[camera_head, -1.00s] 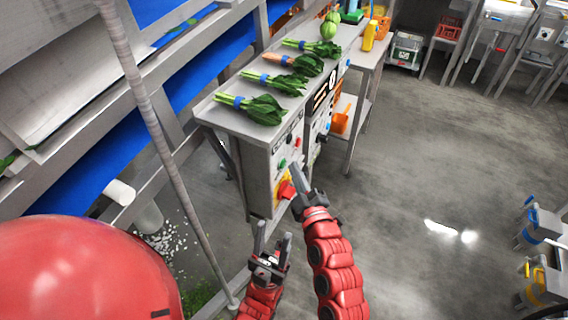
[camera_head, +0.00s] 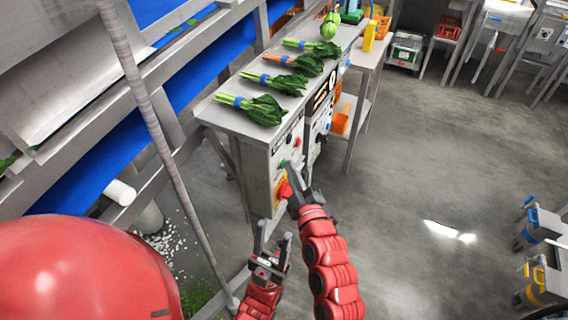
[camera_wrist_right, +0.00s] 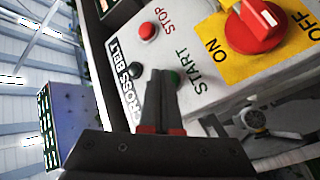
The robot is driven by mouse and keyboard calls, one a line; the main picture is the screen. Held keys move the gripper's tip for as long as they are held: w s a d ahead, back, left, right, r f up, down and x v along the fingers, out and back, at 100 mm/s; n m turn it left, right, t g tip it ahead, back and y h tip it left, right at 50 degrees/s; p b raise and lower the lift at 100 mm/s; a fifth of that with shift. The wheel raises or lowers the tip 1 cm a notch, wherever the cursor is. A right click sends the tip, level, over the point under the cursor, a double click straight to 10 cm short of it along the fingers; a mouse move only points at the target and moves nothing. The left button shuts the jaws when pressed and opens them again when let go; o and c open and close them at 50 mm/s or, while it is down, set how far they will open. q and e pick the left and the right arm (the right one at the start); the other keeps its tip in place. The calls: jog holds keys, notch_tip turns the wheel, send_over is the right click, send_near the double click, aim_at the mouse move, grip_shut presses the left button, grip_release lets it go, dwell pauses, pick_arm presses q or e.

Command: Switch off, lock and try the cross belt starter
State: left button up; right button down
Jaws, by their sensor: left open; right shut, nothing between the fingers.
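The cross belt starter box (camera_head: 281,166) is on the front of the grey bench. In the right wrist view its "CROSS BELT" label, red STOP button (camera_wrist_right: 147,31), green START button (camera_wrist_right: 174,78) and red rotary switch (camera_wrist_right: 254,26) on a yellow ON/OFF plate (camera_wrist_right: 292,42) show. I cannot tell the switch's setting for certain. My right gripper (camera_head: 291,183) is shut and empty. Its fingertips (camera_wrist_right: 163,76) are at the START button, partly covering it; contact is unclear. My left gripper (camera_head: 272,240) is open and empty, below the box.
Bundled greens (camera_head: 262,108) lie in a row on the bench top (camera_head: 226,113). A second control panel (camera_head: 320,112) stands just beyond the starter. A thin grey post (camera_head: 165,150) and the blue belt (camera_head: 85,180) are at left. The floor at right (camera_head: 420,170) is open.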

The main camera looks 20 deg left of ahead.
jog(key=shift+a, duration=0.2)
dwell(0.5)
jog(key=shift+d+b, duration=0.6)
jog(key=shift+d, duration=0.25)
jog(key=d+b, duration=0.4)
jog(key=d, duration=0.1)
jog(key=shift+s, duration=0.15)
dwell(0.5)
